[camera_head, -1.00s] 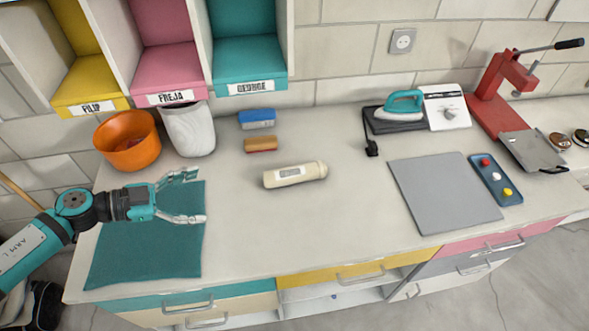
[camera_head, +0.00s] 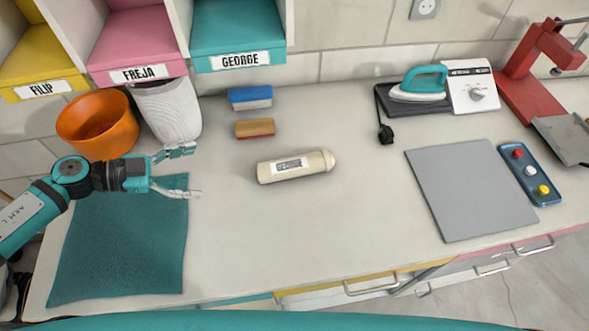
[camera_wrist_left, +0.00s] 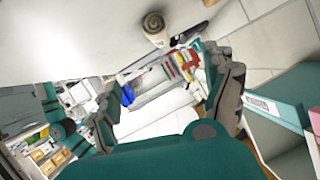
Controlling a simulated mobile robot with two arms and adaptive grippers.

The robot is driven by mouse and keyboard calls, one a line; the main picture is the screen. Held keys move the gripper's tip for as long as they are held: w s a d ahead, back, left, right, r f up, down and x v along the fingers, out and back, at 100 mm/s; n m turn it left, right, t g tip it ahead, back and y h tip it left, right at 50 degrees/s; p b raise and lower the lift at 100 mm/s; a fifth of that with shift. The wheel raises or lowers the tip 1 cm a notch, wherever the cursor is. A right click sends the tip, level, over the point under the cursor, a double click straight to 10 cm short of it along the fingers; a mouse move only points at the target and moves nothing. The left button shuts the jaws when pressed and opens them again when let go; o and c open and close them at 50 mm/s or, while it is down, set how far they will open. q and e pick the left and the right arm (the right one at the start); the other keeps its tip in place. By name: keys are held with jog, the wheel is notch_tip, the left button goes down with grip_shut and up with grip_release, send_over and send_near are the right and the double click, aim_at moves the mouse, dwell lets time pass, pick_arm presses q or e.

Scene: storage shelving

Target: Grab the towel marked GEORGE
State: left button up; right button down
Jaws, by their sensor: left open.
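A teal towel (camera_head: 125,250) lies flat on the left of the counter; no name shows on it in the head view. The label GEORGE (camera_head: 240,60) is on the front of the teal shelf compartment (camera_head: 238,36). My left gripper (camera_head: 188,171) is open and empty, over the towel's far right corner, fingers pointing right. My right gripper is not in view.
An orange pot (camera_head: 98,125) and a white bin (camera_head: 168,110) stand behind the left gripper. A blue-and-white brush (camera_head: 250,98) and a brown block (camera_head: 254,128) lie mid-counter. A grey mat (camera_head: 460,190), iron (camera_head: 420,84) and red press (camera_head: 540,50) are at right. The front middle is clear.

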pick_arm(q)
jog(key=d+f, duration=0.1)
jog(key=w+d+f, duration=0.1)
jog(key=d, duration=0.1)
jog(key=shift+w+d+f, duration=0.15)
jog(key=shift+w+f, duration=0.15)
jog(key=shift+f, duration=0.1)
jog(key=p, duration=0.2)
send_near(263, 171)
jog(key=x, duration=0.5)
jog(key=shift+w+a+f, duration=0.2)
jog(key=shift+w+a, duration=0.05)
jog(key=shift+p+x, duration=0.4)
jog(key=shift+x, duration=0.45)
jog(key=x, duration=0.4)
jog(key=shift+w+f+p, duration=0.15)
jog(key=shift+f+p, duration=0.2)
jog(key=shift+p, duration=0.05)
jog(key=shift+a, duration=0.1)
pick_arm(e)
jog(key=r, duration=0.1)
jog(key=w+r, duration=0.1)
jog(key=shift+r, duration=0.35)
pick_arm(q)
jog(key=shift+c, duration=0.2)
